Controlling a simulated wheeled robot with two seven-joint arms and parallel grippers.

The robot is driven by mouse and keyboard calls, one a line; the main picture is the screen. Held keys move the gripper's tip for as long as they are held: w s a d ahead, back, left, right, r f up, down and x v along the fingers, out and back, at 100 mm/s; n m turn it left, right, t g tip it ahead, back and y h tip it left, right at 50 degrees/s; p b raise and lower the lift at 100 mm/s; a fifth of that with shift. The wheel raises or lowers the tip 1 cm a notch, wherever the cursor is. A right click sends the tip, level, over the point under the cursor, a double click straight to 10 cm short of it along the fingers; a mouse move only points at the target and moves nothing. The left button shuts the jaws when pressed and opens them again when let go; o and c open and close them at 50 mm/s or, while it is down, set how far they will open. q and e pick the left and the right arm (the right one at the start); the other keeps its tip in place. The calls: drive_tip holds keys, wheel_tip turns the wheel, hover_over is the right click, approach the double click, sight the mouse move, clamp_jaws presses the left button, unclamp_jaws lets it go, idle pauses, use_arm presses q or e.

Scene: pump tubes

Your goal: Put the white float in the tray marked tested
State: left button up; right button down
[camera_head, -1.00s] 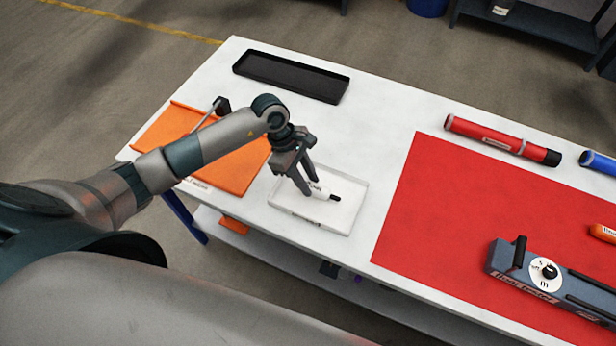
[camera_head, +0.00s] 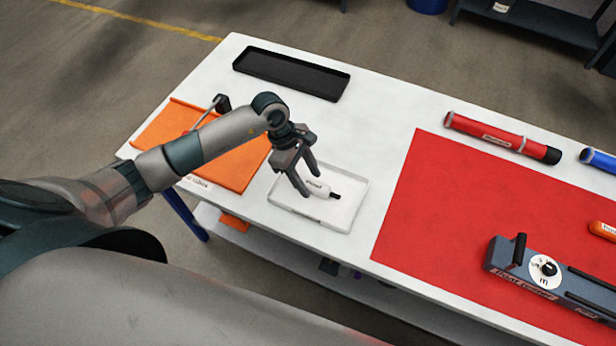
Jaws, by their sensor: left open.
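The white float (camera_head: 317,188) with a black tip lies in the white tray (camera_head: 350,206) near the table's front edge. The tray's front label is too small to read. My left gripper (camera_head: 312,186) is open, its fingers pointing down over the tray at the float's left part. I cannot tell whether a finger touches the float. My right gripper is not in view.
An orange tray (camera_head: 240,172) lies left of the white one, partly behind my arm. A black tray (camera_head: 290,75) is at the back. A red mat (camera_head: 440,210) holds a grey device (camera_head: 530,275); a red tube (camera_head: 500,138) lies at its back edge.

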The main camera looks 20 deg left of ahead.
use_arm(q)
drive_tip(key=shift+w+a+r+b, duration=0.1)
drive_tip(key=shift+a+r+b, duration=0.1)
drive_tip(key=shift+r+b, duration=0.15)
drive_tip(key=b+v, duration=0.3)
drive_tip(key=v, duration=0.8)
drive_tip(key=shift+r, duration=0.15)
